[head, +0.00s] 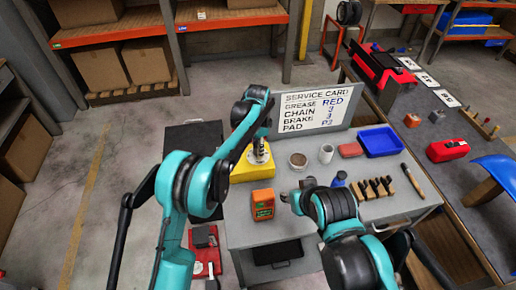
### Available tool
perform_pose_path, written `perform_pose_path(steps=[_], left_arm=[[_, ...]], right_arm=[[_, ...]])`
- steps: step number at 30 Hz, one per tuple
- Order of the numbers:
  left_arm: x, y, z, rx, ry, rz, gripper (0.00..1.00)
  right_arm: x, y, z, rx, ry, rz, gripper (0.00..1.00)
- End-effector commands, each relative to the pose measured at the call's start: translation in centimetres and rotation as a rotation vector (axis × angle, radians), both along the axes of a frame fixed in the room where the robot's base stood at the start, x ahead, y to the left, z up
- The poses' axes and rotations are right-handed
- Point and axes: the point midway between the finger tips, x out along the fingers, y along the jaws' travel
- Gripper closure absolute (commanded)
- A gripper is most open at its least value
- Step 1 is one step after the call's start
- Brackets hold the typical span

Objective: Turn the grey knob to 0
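A yellow box (243,172) stands on the grey cart top, below the service card. My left gripper (258,155) points down over the top of this box, at or just above it. The grey knob cannot be made out apart from the gripper; it may be hidden under the fingers, and neither its pointer nor a 0 mark can be read. Whether the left fingers are closed on anything is too small to tell. My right gripper (288,197) is low over the cart beside the orange box (263,204); its fingers are too small to judge.
The service card (316,107) stands behind the yellow box. A round tin (298,160), a grey cup (326,153), a red block (350,149) and a blue tray (380,141) are to the right. A dark wooden rack (376,189) lies near the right arm.

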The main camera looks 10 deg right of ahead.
Motion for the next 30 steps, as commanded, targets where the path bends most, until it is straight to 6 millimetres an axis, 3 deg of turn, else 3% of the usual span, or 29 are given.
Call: perform_pose_path(steps=[14,30], left_arm=[[0.00,0.00,0.00,0.000,0.000,0.062,0.97],[0.01,0.00,0.01,0.000,0.000,0.507,0.97]], right_arm=[[0.00,0.00,0.01,0.000,0.000,0.000,0.60],[0.00,0.00,0.11,0.000,0.000,0.000,0.60]])
